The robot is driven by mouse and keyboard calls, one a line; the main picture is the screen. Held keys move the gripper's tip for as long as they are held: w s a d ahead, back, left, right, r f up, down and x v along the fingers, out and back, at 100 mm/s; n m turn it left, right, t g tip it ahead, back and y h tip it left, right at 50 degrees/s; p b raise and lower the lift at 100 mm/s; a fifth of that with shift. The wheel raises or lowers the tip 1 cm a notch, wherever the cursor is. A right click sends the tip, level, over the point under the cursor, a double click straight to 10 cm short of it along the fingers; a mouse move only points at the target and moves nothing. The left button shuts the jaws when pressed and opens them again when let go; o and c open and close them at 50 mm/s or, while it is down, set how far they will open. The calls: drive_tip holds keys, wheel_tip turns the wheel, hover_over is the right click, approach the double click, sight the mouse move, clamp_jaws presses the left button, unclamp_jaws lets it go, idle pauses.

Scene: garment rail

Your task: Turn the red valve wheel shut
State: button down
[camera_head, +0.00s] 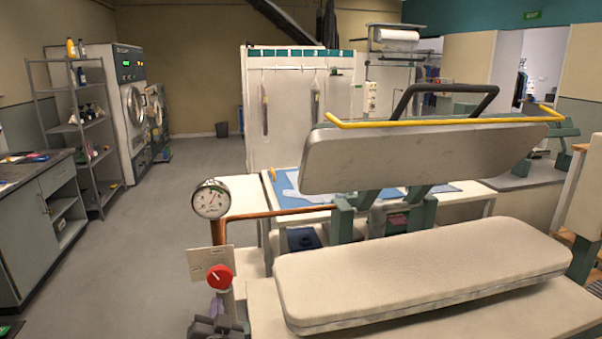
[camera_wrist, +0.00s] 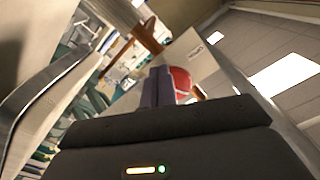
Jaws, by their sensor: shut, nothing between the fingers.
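The red valve wheel (camera_head: 220,277) is on the copper pipe stand at the lower left of the head view, below a round pressure gauge (camera_head: 211,200). It also shows in the wrist view (camera_wrist: 181,82), partly hidden behind the fingers. My gripper (camera_head: 216,304) is at the bottom of the head view, just below the wheel. In the wrist view its purple-grey fingers (camera_wrist: 158,84) are together and empty, close beside the wheel. I cannot tell whether they touch it.
A pale card (camera_head: 204,260) is beside the wheel. A copper pipe (camera_head: 270,213) runs right from the stand towards the garment press with its padded board (camera_head: 420,272). A shelf rack (camera_head: 88,130) and washers (camera_head: 130,110) stand far left. The floor (camera_head: 150,220) between is clear.

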drive_tip(key=x, duration=0.2)
drive_tip(key=shift+w+b, duration=0.3)
drive_tip(key=shift+b, duration=0.05)
drive_tip(key=shift+d+r, duration=0.1)
drive_tip(key=shift+r, duration=0.2)
idle(0.6)
drive_tip(key=shift+a+r+b, duration=0.4)
drive_tip(key=shift+a+b, duration=0.15)
drive_tip(key=shift+b, duration=0.4)
drive_tip(key=shift+s+f, duration=0.1)
drive_tip(key=shift+a+f+b, duration=0.15)
drive_tip(key=shift+f+b, duration=0.1)
drive_tip(key=shift+b, duration=0.15)
drive_tip(key=shift+s+a, duration=0.1)
